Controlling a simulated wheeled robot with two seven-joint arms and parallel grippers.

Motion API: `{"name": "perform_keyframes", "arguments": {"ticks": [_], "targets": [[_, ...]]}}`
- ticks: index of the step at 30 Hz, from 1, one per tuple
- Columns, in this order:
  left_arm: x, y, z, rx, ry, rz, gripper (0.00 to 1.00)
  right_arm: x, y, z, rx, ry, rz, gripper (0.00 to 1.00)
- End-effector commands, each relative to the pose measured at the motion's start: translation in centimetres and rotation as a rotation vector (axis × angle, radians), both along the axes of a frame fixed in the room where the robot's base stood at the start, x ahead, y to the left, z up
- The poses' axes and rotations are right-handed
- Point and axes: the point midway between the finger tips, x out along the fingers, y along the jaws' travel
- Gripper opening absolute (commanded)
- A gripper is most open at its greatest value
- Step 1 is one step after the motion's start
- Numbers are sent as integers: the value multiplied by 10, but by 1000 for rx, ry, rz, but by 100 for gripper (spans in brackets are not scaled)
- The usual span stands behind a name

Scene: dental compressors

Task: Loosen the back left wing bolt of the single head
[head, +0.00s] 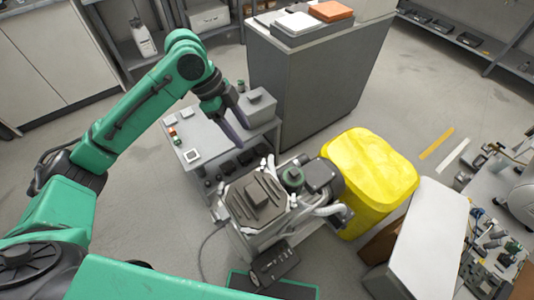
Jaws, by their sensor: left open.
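The single head (258,195) is a dark, ribbed block on top of a compressor at the picture's centre. Small pale fittings that look like wing bolts stand around its edge; one pale cluster (268,164) is at its far side. Which of them is the back left wing bolt is too small to tell for sure. My left gripper (238,142) is open and empty, pointing down beyond the far left side of the head, apart from it. My right gripper is not in view.
A grey bench (205,135) with switches stands behind the compressor. A yellow bin (372,170) stands to its right, with a tall grey cabinet (315,85) behind. A black pedal-like box (273,264) lies in front. Open floor is at the left.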

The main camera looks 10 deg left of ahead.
Motion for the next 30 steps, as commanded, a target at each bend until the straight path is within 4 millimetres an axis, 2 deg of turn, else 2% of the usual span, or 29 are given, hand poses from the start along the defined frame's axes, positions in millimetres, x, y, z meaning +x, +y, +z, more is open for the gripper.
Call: {"name": "perform_keyframes", "arguments": {"ticks": [3, 6, 12, 18, 25, 30], "targets": [[-1, -12, -27, -2, 5, -2, 62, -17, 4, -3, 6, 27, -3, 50], [-1, -23, -53, -3, 5, -1, 62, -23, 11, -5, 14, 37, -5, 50], [-1, -41, -99, -3, 3, 2, 62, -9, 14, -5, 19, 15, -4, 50], [0, -50, -118, -3, -1, 3, 62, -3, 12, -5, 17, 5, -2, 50], [0, -50, -119, -3, -2, 4, 62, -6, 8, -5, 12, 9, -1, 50], [0, -50, -119, -3, -2, 4, 0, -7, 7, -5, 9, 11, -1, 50]]}}
